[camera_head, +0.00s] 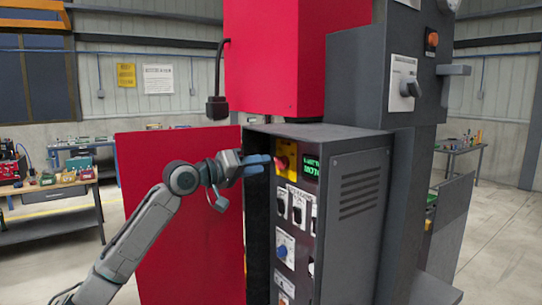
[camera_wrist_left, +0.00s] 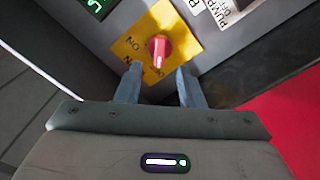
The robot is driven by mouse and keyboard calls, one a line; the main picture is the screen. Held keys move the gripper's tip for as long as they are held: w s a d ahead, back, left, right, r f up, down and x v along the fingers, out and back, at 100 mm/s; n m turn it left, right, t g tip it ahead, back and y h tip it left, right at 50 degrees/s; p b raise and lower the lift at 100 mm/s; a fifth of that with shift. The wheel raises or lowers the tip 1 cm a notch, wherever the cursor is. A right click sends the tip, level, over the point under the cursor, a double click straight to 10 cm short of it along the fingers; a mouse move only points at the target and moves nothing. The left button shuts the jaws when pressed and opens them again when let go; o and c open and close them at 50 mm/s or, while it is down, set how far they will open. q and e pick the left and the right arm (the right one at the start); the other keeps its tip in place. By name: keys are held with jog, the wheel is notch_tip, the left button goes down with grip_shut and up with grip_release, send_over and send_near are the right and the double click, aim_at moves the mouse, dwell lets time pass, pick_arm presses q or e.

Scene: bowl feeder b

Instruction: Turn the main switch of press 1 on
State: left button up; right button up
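The main switch is a red rotary knob on a yellow plate, on the upper left of the grey control panel (camera_head: 298,215). In the left wrist view the red knob (camera_wrist_left: 159,48) sits on its yellow plate (camera_wrist_left: 135,42), just beyond my fingertips. My left gripper (camera_head: 262,164) is in front of the panel at the knob's height. In the left wrist view its two fingers (camera_wrist_left: 158,80) are apart, with nothing between them, and the knob lies past the gap. My right gripper is not in view.
A green lit display (camera_head: 311,167) is right of the knob, with switches (camera_head: 298,206) and a blue dial (camera_head: 281,251) below. A red panel (camera_head: 150,215) stands left of the cabinet, behind my arm. Another rotary switch (camera_head: 410,87) is higher on the grey column.

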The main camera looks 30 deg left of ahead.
aim_at(276, 162)
pick_arm(q)
jog(key=p+x, duration=0.1)
jog(key=x, duration=0.2)
jog(key=shift+r+p, duration=0.15)
jog(key=shift+p, duration=0.15)
jog(key=shift+x, duration=0.8)
jog(key=shift+s, duration=0.1)
grip_shut()
